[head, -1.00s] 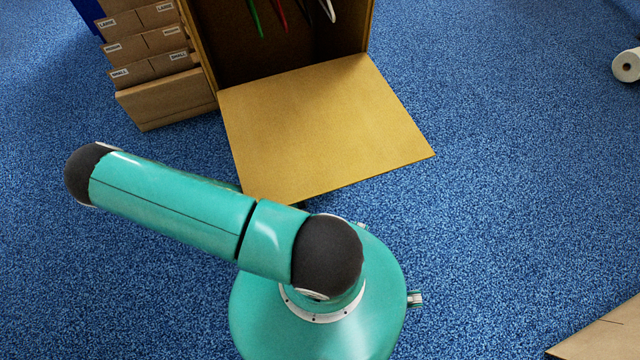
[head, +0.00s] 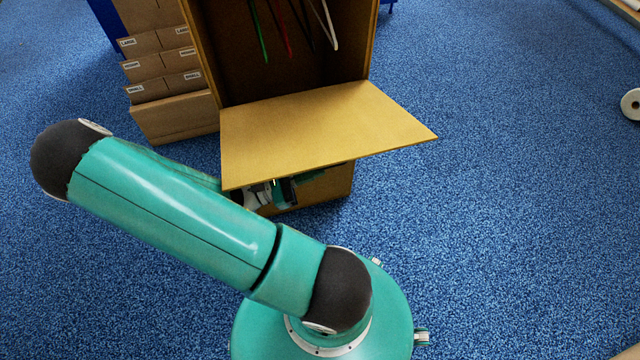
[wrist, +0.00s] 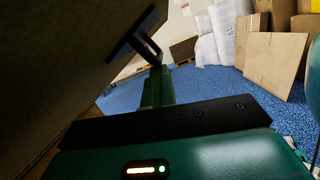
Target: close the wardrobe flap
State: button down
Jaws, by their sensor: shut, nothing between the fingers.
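The wardrobe carton (head: 207,50) stands open at the top middle of the head view. Its flap (head: 320,130) sticks out from the front opening toward me, roughly level. My gripper (head: 285,190) is beneath the flap near its left front edge, partly hidden by it. In the wrist view the flap's brown underside (wrist: 55,60) fills the upper left. The dark fingers of my gripper (wrist: 140,42) are together at that surface and seem to touch it. Nothing is held.
Flat cartons in a labelled rack (head: 165,75) stand just left of the wardrobe. A white roll (head: 632,104) lies at the right edge. The wrist view shows leaning cardboard sheets (wrist: 275,62) and white wrapped goods (wrist: 225,30). Blue carpet (head: 500,220) is clear to the right.

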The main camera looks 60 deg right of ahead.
jog(key=w+d+r+n, duration=0.1)
jog(key=r, duration=0.3)
jog(key=w+d+r+n+t, duration=0.1)
jog(key=r+n, duration=0.1)
jog(key=r, duration=0.1)
jog(key=w+d+r+n+h, duration=0.1)
jog(key=w+r, duration=0.1)
jog(key=r, duration=0.2)
jog(key=shift+w+d+r+n, duration=0.1)
jog(key=shift+r+n, duration=0.25)
jog(key=shift+n, duration=0.05)
jog(key=w+d+r+n+t+h, duration=0.1)
jog(key=w+d+r+n+t, duration=0.2)
jog(key=w+d+r+n, duration=0.7)
jog(key=w+d+r, duration=0.6)
jog(key=w+d, duration=0.1)
jog(key=w, duration=0.2)
jog(key=shift+r, duration=0.25)
jog(key=shift+w+r, duration=0.1)
